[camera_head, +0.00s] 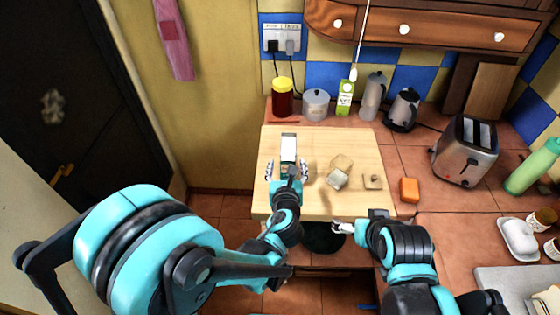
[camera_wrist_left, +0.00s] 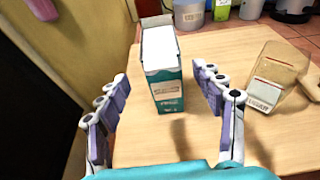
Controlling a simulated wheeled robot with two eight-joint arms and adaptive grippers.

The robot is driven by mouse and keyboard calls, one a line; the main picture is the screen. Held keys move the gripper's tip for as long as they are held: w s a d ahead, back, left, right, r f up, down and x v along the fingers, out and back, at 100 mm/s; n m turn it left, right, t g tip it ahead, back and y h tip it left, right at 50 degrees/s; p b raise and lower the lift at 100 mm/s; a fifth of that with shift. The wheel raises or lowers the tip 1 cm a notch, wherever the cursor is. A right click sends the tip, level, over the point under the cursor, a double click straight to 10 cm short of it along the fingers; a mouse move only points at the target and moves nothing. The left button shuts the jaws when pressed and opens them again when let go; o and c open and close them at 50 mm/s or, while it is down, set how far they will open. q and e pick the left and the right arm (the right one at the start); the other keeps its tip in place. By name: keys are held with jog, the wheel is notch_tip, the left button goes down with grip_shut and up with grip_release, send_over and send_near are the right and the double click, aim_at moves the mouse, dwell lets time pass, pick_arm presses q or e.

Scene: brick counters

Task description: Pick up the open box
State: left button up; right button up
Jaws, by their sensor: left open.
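The open box (camera_head: 288,147), teal and white with a white top and small raised edges, stands upright near the left side of the wooden board. It also shows in the left wrist view (camera_wrist_left: 168,92). My left gripper (camera_head: 287,168) is open, with its fingers spread to either side of the box's near end. In the left wrist view, gaps show between the fingers and the box, and nothing is held. My right gripper (camera_head: 343,228) is low at the board's front edge, away from the box. Its fingers are partly visible, and their opening is unclear.
A clear container with a label (camera_head: 337,180) lies on the wooden board (camera_head: 345,144), right of the box. A small tan piece (camera_head: 373,181) lies farther right. Jars, a green carton (camera_head: 345,98) and kettles line the back. A toaster (camera_head: 467,152) stands right. The board's left strip is bare.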

aim_at(288, 146)
pick_arm(q)
jog(key=shift+w+d+f+m, duration=0.2)
jog(key=shift+w+m, duration=0.1)
jog(key=shift+w, duration=0.05)
jog(key=shift+b+x, duration=0.3)
jog(key=shift+x, duration=0.65)
jog(key=b+x, duration=0.2)
jog(key=x, duration=0.3)
jog(key=shift+w+f, duration=0.15)
jog(key=shift+w, duration=0.15)
grip_shut()
jog(key=shift+r, duration=0.2)
notch_tip(288, 146, up, 5)
jog(key=p, duration=0.3)
jog(key=shift+f, duration=0.2)
jog(key=s+d+r+p, duration=0.3)
jog(key=s+d+r, duration=0.3)
jog(key=s, duration=0.3)
jog(key=shift+d, duration=0.85)
